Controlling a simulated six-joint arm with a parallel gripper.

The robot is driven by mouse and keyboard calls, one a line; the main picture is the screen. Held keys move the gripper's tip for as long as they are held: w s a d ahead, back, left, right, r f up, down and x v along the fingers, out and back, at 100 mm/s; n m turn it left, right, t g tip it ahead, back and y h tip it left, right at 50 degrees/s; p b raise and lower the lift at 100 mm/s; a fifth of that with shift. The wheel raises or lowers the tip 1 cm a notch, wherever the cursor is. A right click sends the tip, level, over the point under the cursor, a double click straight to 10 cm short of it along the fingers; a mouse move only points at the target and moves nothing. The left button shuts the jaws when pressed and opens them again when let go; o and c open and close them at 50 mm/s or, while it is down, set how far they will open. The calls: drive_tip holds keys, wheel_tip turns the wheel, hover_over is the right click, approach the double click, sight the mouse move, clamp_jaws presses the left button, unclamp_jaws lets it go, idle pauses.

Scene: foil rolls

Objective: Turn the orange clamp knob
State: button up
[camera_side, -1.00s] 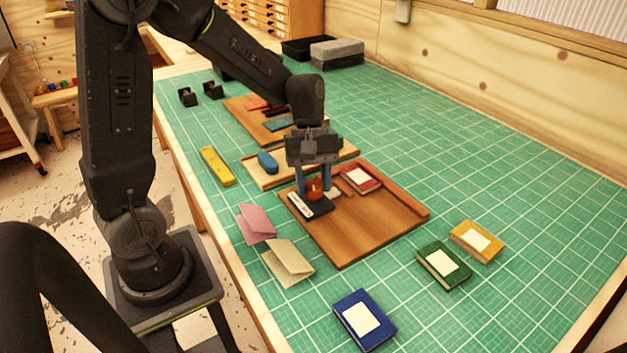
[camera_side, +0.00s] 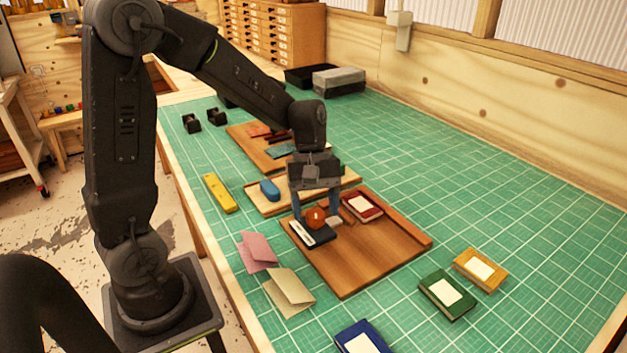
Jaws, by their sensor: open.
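The orange clamp knob (camera_side: 316,217) is a round orange-brown piece on a small dark clamp base (camera_side: 313,238) with a white strip, at the left part of a brown wooden board (camera_side: 375,252). My gripper (camera_side: 316,212) points down over the knob, with one blue-grey finger on its left and one on its right. The fingers are apart. Whether either finger touches the knob cannot be told from this view.
A red book (camera_side: 362,206) lies on the board just right of my gripper. Green (camera_side: 446,294), yellow (camera_side: 480,270) and blue (camera_side: 361,339) books lie nearer the camera. Pink (camera_side: 257,251) and cream (camera_side: 289,291) folded sheets lie left of the board. The mat's right side is clear.

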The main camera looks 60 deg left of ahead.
drive_tip(key=v, duration=1.3)
drive_tip(key=shift+r, duration=0.1)
drive_tip(key=s+d+m+t+y, duration=0.4)
drive_tip(key=s+d+m+t, duration=0.3)
drive_tip(key=s+m, duration=0.6)
drive_tip(key=shift+s+d+f+m, duration=0.2)
drive_tip(key=shift+s+f+m, duration=0.1)
drive_tip(key=shift+f, duration=0.2)
